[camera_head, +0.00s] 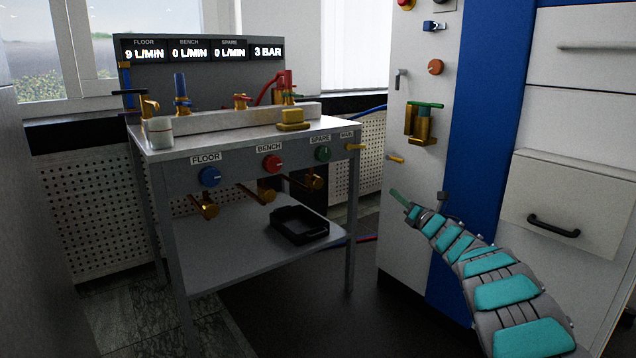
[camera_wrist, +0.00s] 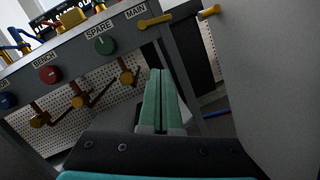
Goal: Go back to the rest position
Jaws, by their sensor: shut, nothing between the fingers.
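My gripper (camera_head: 396,197) is at the end of my teal and grey arm, which reaches in from the lower right. It hangs in the air in front of the white cabinet side, right of the grey bench. In the wrist view, my gripper's two green fingers (camera_wrist: 159,98) lie together, with nothing between them. They point toward the gap between the bench's right leg and the white panel. They appear apart from the bench and its valves.
The bench (camera_head: 230,142) carries a blue FLOOR knob (camera_head: 209,176), a red BENCH knob (camera_head: 272,163) and a green SPARE knob (camera_head: 322,153). A black tray (camera_head: 298,225) lies on its lower shelf. The cabinet (camera_head: 405,120) stands close beside my arm. Open floor lies in front.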

